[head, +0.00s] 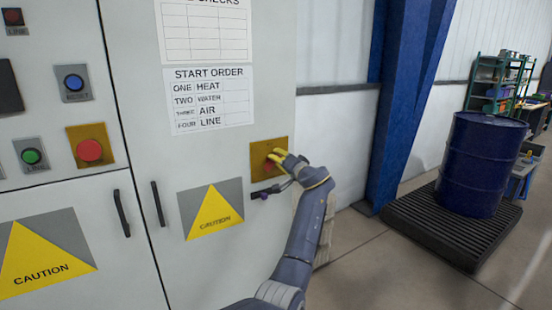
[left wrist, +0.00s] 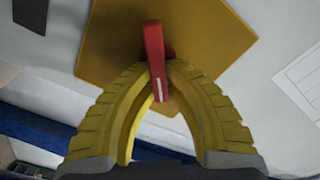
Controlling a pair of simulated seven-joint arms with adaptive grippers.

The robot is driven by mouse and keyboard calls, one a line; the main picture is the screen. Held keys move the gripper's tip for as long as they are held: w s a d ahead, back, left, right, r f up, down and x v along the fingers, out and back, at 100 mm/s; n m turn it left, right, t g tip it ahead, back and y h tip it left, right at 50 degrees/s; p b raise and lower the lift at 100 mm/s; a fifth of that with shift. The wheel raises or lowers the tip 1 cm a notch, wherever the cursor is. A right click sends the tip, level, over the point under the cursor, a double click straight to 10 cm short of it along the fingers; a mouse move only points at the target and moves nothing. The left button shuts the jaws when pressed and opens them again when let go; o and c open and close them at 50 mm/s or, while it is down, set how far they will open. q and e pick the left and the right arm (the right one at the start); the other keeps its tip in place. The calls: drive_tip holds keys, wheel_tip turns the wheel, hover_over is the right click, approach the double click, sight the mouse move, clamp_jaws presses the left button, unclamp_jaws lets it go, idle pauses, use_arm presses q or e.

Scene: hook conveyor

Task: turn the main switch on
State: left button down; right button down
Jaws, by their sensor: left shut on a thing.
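The main switch is a red handle (left wrist: 153,48) on a yellow plate (left wrist: 105,45) in the left wrist view. The plate also shows in the head view (head: 258,150), on the right part of the pale cabinet. My left gripper (head: 276,158) is at this plate, its yellow fingers covering most of the switch. In the left wrist view my left gripper (left wrist: 158,82) has its fingertips closed on the red handle, one on each side. The handle runs upright in that picture, while the plate looks tilted. My right gripper is in neither view.
A START ORDER sheet (head: 210,98) hangs above and left of the switch. A caution sign (head: 212,208) is below left. Red, blue and green buttons (head: 31,156) and door handles (head: 121,213) are further left. A blue column (head: 400,100) and blue drum (head: 483,160) stand right.

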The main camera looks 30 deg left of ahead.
use_arm(q)
drive_tip(key=m, duration=0.3)
drive_tip(key=shift+w+f+m, duration=0.2)
drive_tip(key=shift+m, duration=0.1)
drive_tip(key=shift+d+f+m, duration=0.1)
drive_tip(key=shift+f+m, duration=0.1)
drive_tip(key=shift+m, duration=0.8)
drive_tip(key=shift+f+m, duration=0.15)
drive_tip(key=shift+m, duration=0.85)
drive_tip(key=c, duration=1.4)
unclamp_jaws()
drive_tip(key=shift+f, duration=0.1)
drive_tip(key=v, duration=1.2)
drive_tip(key=shift+w, duration=0.15)
